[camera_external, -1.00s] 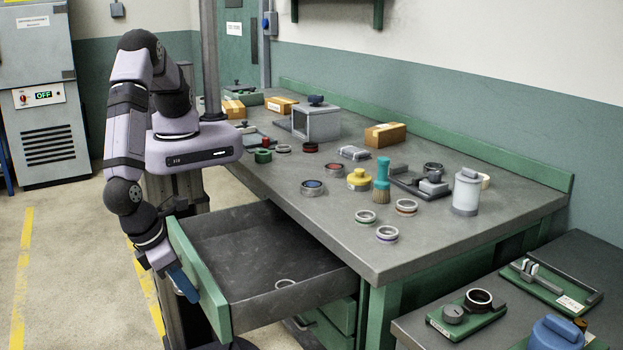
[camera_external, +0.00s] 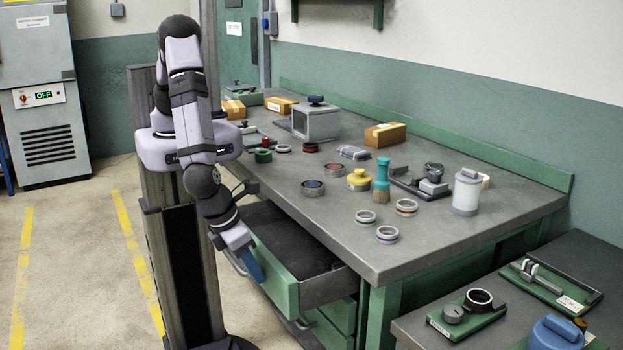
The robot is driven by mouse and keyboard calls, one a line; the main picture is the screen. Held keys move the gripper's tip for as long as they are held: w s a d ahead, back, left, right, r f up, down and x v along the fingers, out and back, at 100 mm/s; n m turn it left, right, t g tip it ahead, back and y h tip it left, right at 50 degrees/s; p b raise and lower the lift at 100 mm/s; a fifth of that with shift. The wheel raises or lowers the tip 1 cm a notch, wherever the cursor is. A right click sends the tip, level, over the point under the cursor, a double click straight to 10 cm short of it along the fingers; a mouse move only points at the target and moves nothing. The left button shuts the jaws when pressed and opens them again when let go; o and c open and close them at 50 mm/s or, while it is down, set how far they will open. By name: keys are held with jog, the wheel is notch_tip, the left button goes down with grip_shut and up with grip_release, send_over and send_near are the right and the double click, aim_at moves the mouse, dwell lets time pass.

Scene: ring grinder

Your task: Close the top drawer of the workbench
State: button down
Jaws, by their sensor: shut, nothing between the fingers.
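The top drawer (camera_external: 300,286) of the workbench (camera_external: 405,262) is partly open. Its green front stands out from the bench, and part of its dark grey inside shows behind it. My gripper (camera_external: 256,274) is shut and empty, with its blue fingers against or very close to the outer face of the drawer front. The exact contact is hard to tell. A lower green drawer (camera_external: 340,315) shows beneath the top one.
The bench top holds several rings, a brush (camera_external: 381,180), a yellow-capped pot (camera_external: 359,179), a white canister (camera_external: 466,192) and boxes. A second table (camera_external: 470,330) with tools stands at front right. The floor at left is clear.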

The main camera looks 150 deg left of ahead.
send_over(299, 280)
jog(key=shift+a, duration=0.1)
dwell(0.6)
